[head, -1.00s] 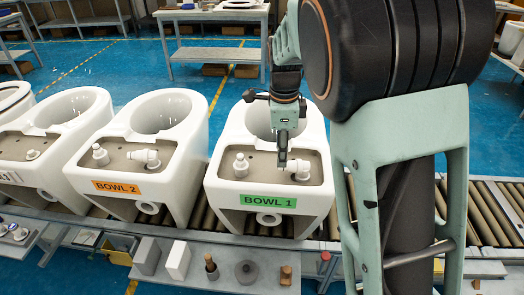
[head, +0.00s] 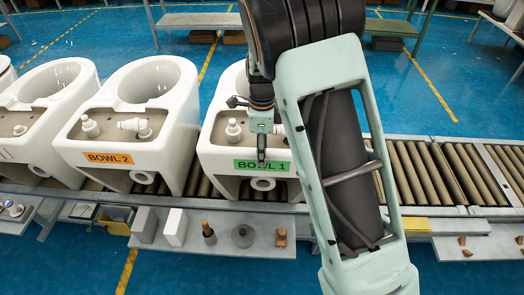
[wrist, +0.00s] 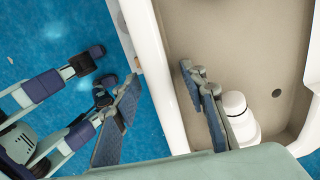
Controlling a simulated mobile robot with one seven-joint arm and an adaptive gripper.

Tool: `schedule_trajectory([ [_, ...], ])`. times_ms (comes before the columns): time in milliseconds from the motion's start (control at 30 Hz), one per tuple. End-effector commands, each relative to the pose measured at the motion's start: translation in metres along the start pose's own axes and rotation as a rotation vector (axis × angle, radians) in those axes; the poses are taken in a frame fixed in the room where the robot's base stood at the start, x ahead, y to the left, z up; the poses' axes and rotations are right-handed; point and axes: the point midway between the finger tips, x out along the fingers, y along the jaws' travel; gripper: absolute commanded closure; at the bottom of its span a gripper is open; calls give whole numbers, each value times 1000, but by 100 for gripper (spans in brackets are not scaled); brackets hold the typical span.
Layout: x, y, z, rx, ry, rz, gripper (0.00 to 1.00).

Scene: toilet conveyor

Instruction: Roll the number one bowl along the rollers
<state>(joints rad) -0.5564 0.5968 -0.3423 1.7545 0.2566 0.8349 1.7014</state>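The number one bowl (head: 215,158) is white with a green BOWL 1 label (head: 261,165). It stands upright on the roller conveyor (head: 431,173), last in the row on the right. My gripper (head: 262,158) is at its front recess, just above the label. In the wrist view, my gripper (wrist: 160,112) is open. One finger is outside the bowl's white wall (wrist: 160,75) and the other is inside over the tan recess (wrist: 245,45), beside a white fitting (wrist: 238,115). I cannot tell whether the fingers touch the wall. My arm hides the bowl's right side.
The BOWL 2 toilet (head: 110,158) stands close on the left, with more bowls beyond. The rollers right of my arm are bare. A ledge (head: 270,250) in front holds several small blocks and a grey disc (head: 243,236). Blue floor lies around.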

Motion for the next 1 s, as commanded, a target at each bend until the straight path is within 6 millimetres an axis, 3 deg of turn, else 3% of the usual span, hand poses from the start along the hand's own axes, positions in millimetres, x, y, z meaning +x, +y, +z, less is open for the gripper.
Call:
schedule_trajectory([
  [267,2,0,0,-1,0,0,61],
  [633,2,0,0,-1,0,-1,99],
  [1000,2,0,-3,0,0,-1,100],
])
